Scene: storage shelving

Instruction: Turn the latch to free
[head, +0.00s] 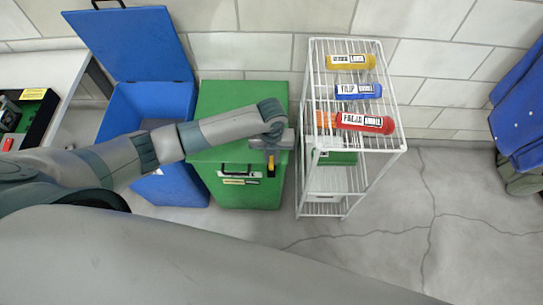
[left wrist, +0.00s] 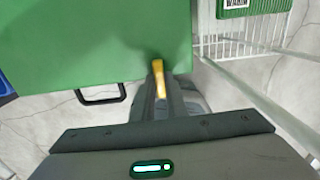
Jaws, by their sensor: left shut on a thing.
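A yellow latch (head: 271,170) sits on the front of a closed green box (head: 230,100), close to its right front corner. My left gripper (head: 271,156) reaches over the box lid from the left and points down at the front edge. In the left wrist view its narrow fingers (left wrist: 163,92) are shut on the yellow latch (left wrist: 158,70). The latch looks nearly in line with the fingers; its exact angle is partly hidden by them. My right gripper is not in view.
A black handle (head: 237,170) is left of the latch. An open blue box (head: 170,185) stands left of the green box. A white wire rack (head: 308,185) with yellow, blue and red bottles is close on the right. Floor in front is clear.

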